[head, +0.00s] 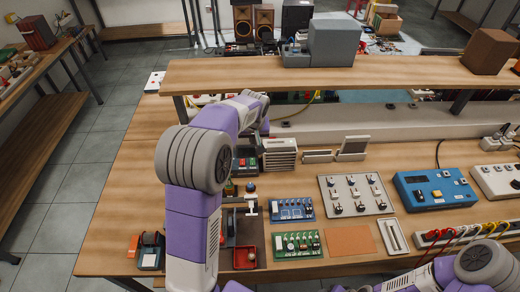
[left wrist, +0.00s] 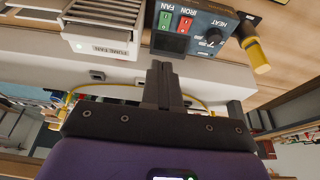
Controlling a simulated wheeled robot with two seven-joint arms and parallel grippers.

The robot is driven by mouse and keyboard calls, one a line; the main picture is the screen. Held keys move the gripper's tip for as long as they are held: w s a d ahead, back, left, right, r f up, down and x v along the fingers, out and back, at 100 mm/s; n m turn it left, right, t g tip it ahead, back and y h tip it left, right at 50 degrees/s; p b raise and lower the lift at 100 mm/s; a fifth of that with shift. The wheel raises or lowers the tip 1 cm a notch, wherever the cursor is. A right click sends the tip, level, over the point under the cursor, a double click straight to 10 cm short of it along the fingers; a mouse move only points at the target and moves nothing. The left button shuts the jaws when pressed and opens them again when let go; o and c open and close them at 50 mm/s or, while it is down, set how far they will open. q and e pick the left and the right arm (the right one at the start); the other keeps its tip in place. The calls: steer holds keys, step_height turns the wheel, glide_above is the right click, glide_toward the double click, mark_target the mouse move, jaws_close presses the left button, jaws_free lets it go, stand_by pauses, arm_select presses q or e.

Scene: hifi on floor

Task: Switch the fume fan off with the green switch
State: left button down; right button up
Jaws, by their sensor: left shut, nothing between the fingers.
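The green switch (left wrist: 165,20) sits under the FAN label on the dark blue control box (left wrist: 205,38), beside a red switch (left wrist: 185,24) under IRON. In the head view the box (head: 246,165) is partly hidden by my left arm. The ribbed, pale fume fan (left wrist: 104,22), with its FUME FAN label, stands beside the box; it also shows in the head view (head: 280,153). My left gripper (left wrist: 161,70) is shut and empty, its fingertips near the box's switch side, apart from the green switch in the picture. My right gripper is out of view.
A yellow-handled tool (left wrist: 258,55) stands beside the box. The raised shelf (head: 350,74) runs above the back of the workbench. A red tray (head: 245,257), circuit boards and a blue instrument (head: 436,190) lie in front. My right arm shows at lower right.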

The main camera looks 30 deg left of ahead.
arm_select(q)
steer(key=b, duration=0.2)
glide_toward(253, 159)
steer(key=x, duration=0.5)
steer(key=shift+w+a, duration=0.1)
steer(key=shift+w+f, duration=0.1)
steer(key=shift+f, duration=0.65)
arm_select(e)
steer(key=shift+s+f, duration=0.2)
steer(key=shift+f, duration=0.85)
